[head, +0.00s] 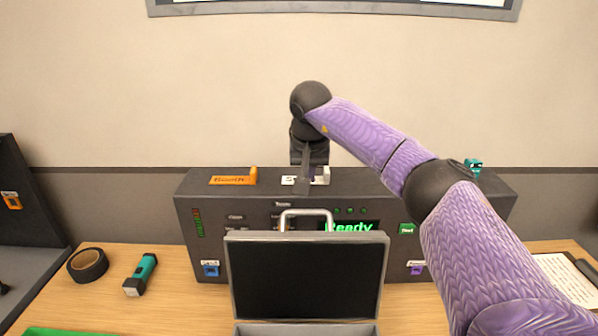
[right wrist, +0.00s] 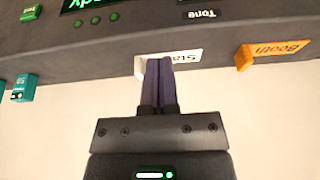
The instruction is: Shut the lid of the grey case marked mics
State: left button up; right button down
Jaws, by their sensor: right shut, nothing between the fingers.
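The grey case (head: 307,278) stands on the table at the bottom middle of the head view. Its lid is open and upright, showing a dark inner face, with a silver handle (head: 306,213) at its top edge. No mics marking is visible. My right gripper (head: 303,185) is above and behind the case, over the top of the dark console, pointing down. In the right wrist view its fingers (right wrist: 159,64) are shut and empty, their tips in front of a white label; I cannot tell if they touch it. My left gripper is not in view.
The dark console (head: 210,215) with faders and a green "Ready" display stands behind the case. Black tape (head: 88,265) and a teal torch (head: 141,274) lie on the left of the table. A clipboard (head: 566,277) lies at right.

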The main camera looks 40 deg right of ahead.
jog(key=x, duration=0.5)
jog(key=shift+f+b, duration=0.3)
jog(key=shift+b, duration=0.1)
jog(key=shift+s+a+r, duration=0.15)
jog(key=shift+s+a, duration=1.15)
jog(key=shift+s, duration=0.2)
